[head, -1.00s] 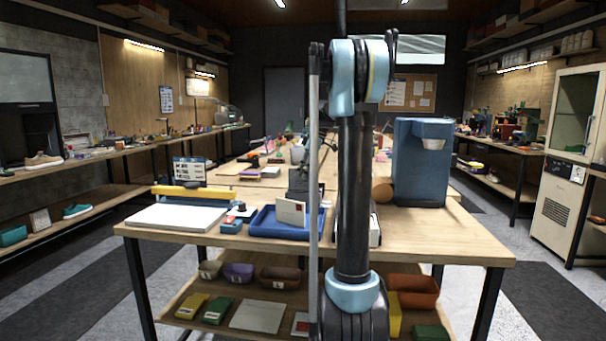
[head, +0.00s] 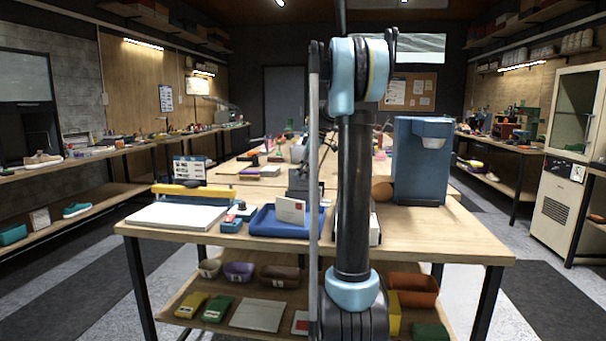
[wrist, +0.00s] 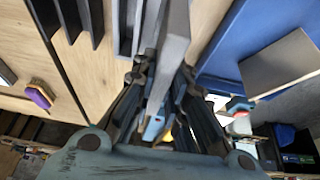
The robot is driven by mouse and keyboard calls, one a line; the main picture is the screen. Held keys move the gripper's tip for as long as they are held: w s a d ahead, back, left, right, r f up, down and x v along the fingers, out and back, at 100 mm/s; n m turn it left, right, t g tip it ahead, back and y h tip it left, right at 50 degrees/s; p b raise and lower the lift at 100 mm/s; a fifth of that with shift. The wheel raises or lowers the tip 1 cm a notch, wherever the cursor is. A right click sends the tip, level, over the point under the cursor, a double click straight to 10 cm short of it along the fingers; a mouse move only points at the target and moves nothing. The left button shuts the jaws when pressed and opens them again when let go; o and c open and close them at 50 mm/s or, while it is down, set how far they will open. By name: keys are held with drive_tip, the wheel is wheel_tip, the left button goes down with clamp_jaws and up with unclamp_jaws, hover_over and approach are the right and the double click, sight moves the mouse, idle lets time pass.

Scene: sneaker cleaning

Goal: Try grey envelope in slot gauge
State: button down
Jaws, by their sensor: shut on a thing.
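My gripper (wrist: 165,85) is shut on a thin grey flat piece seen almost edge-on in the wrist view, which looks like the grey envelope (wrist: 174,50). The envelope runs up from between the fingers. Beside its upper end, to the left, are the upright parallel plates of what looks like the slot gauge (wrist: 128,22). I cannot tell whether the envelope is inside a slot or only beside it. In the head view a dark block, likely the gauge (head: 299,186), stands behind the blue tray; my own arm hides the gripper there.
A white board (head: 175,216) lies left, and a blue machine (head: 421,165) stands right. The table's front right is clear.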

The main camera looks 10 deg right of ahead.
drive_tip(key=shift+f, duration=0.3)
drive_tip(key=shift+r, duration=0.1)
drive_tip(key=shift+r, duration=2.9)
